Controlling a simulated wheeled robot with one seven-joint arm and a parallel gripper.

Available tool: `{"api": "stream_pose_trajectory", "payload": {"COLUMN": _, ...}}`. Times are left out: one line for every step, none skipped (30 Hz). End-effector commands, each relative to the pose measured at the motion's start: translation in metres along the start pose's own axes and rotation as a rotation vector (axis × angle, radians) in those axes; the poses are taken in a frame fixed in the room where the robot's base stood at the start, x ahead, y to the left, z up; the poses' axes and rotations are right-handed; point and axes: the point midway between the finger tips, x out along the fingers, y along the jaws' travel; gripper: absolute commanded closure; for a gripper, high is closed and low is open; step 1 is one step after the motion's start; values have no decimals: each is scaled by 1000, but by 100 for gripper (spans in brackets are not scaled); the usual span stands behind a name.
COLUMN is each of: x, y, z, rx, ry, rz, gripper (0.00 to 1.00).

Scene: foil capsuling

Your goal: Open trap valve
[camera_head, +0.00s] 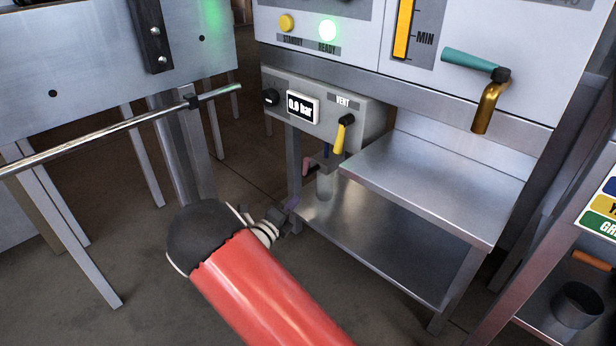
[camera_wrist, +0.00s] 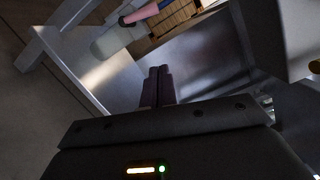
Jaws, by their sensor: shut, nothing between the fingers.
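Below the gauge panel hangs a small translucent trap bowl (camera_head: 325,186), with a blue pipe (camera_head: 327,149) above it and a small pink handle (camera_head: 308,166) at its left. I take this pink handle as the trap valve's. In the wrist view the pink handle (camera_wrist: 138,14) lies at the top, with the bowl (camera_wrist: 112,42) below and left of it. My gripper (camera_head: 291,203) is low and left of the bowl, apart from the handle. In the wrist view its dark fingers (camera_wrist: 157,74) are together and hold nothing. The valve's exact setting is too small to tell.
The panel has a 0.0 bar display (camera_head: 303,107) and a yellow VENT lever (camera_head: 341,134). A steel shelf (camera_head: 440,185) juts out at the right, with a lower shelf (camera_head: 390,245) beneath. A metal rail (camera_head: 120,128) crosses at the left. Floor is open around my arm.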

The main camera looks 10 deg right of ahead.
Motion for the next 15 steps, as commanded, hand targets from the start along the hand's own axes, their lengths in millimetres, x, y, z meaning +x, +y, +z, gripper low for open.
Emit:
{"api": "stream_pose_trajectory", "payload": {"x": -3, "y": 9, "z": 4, "rx": -38, "ry": -29, "rz": -5, "gripper": 100}}
{"api": "stream_pose_trajectory", "payload": {"x": -3, "y": 11, "z": 6, "rx": -51, "ry": -40, "rz": -8, "gripper": 100}}
{"api": "stream_pose_trajectory", "payload": {"x": -3, "y": 12, "z": 8, "rx": -65, "ry": -50, "rz": -10, "gripper": 100}}
{"api": "stream_pose_trajectory", "payload": {"x": -2, "y": 13, "z": 9, "rx": -71, "ry": -55, "rz": -11, "gripper": 100}}
{"api": "stream_pose_trajectory", "payload": {"x": 0, "y": 14, "z": 10, "rx": -74, "ry": -56, "rz": -12, "gripper": 100}}
{"api": "stream_pose_trajectory", "payload": {"x": 4, "y": 13, "z": 10, "rx": -75, "ry": -56, "rz": -13, "gripper": 100}}
{"api": "stream_pose_trajectory", "payload": {"x": 8, "y": 13, "z": 10, "rx": -74, "ry": -55, "rz": -13, "gripper": 100}}
{"api": "stream_pose_trajectory", "payload": {"x": 12, "y": 13, "z": 9, "rx": -73, "ry": -53, "rz": -13, "gripper": 100}}
{"api": "stream_pose_trajectory", "payload": {"x": 19, "y": 13, "z": 9, "rx": -72, "ry": -53, "rz": -14, "gripper": 100}}
{"api": "stream_pose_trajectory", "payload": {"x": 24, "y": 13, "z": 9, "rx": -72, "ry": -53, "rz": -13, "gripper": 100}}
{"api": "stream_pose_trajectory", "payload": {"x": 30, "y": 13, "z": 10, "rx": -71, "ry": -52, "rz": -13, "gripper": 100}}
{"api": "stream_pose_trajectory", "payload": {"x": 39, "y": 13, "z": 10, "rx": -70, "ry": -50, "rz": -14, "gripper": 100}}
{"api": "stream_pose_trajectory", "payload": {"x": 46, "y": 13, "z": 10, "rx": -69, "ry": -51, "rz": -13, "gripper": 100}}
{"api": "stream_pose_trajectory", "payload": {"x": 52, "y": 13, "z": 10, "rx": -70, "ry": -51, "rz": -12, "gripper": 100}}
{"api": "stream_pose_trajectory", "payload": {"x": 61, "y": 13, "z": 11, "rx": -69, "ry": -50, "rz": -13, "gripper": 100}}
